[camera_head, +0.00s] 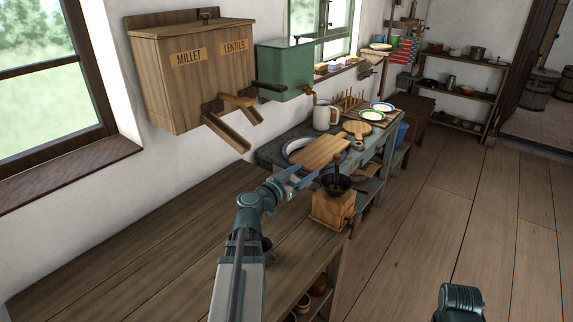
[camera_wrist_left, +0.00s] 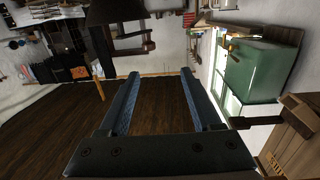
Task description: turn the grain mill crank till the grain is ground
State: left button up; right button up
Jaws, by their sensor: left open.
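The grain mill (camera_head: 330,212) is a wooden box with a dark bowl on top, standing at the counter's right end. Its thin crank handle (camera_head: 337,168) rises above the bowl. My left gripper (camera_head: 306,181) is open and empty, just left of the mill and its handle, apart from them as far as I can tell. In the left wrist view my left gripper (camera_wrist_left: 160,75) has nothing between its fingers. Dark parts, seemingly of the mill (camera_wrist_left: 118,12), show beyond them at the top. The grain in the bowl cannot be made out.
The wooden counter (camera_head: 130,255) is clear on the left. A wall bin (camera_head: 185,90) labelled MILLET and LENTILS has two chutes above it. A green tank (camera_head: 285,72) hangs beside it. Behind the mill are a cutting board (camera_head: 318,152), a jug (camera_head: 322,115) and plates.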

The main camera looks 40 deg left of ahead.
pick_arm(q)
jog(key=shift+g, duration=0.6)
jog(key=shift+s+a+r+p, duration=0.25)
jog(key=shift+s+a+p, duration=0.2)
jog(key=shift+a, duration=0.3)
jog(key=shift+s+a+r+p, duration=0.2)
jog(key=shift+s+a+p, duration=0.25)
jog(key=shift+a, duration=0.25)
jog(key=shift+s+a+r+p, duration=0.25)
jog(key=shift+s+a+p, duration=0.2)
jog(key=shift+a, duration=0.3)
pick_arm(e)
jog(key=shift+r, duration=1.9)
pick_arm(q)
jog(key=c, duration=0.4)
jog(key=shift+w+d+n, duration=0.1)
jog(key=shift+n, duration=0.7)
jog(key=shift+c, duration=1.1)
jog(key=n, duration=0.4)
jog(key=shift+w+d+f+b, duration=0.15)
jog(key=shift+w+d+b, duration=0.05)
jog(key=shift+b, duration=0.1)
grip_shut()
jog(key=n, duration=0.7)
jog(key=w+d+n, duration=0.1)
jog(key=n, duration=0.3)
jog(key=shift+b, duration=0.35)
pick_arm(e)
jog(key=shift+f, duration=0.65)
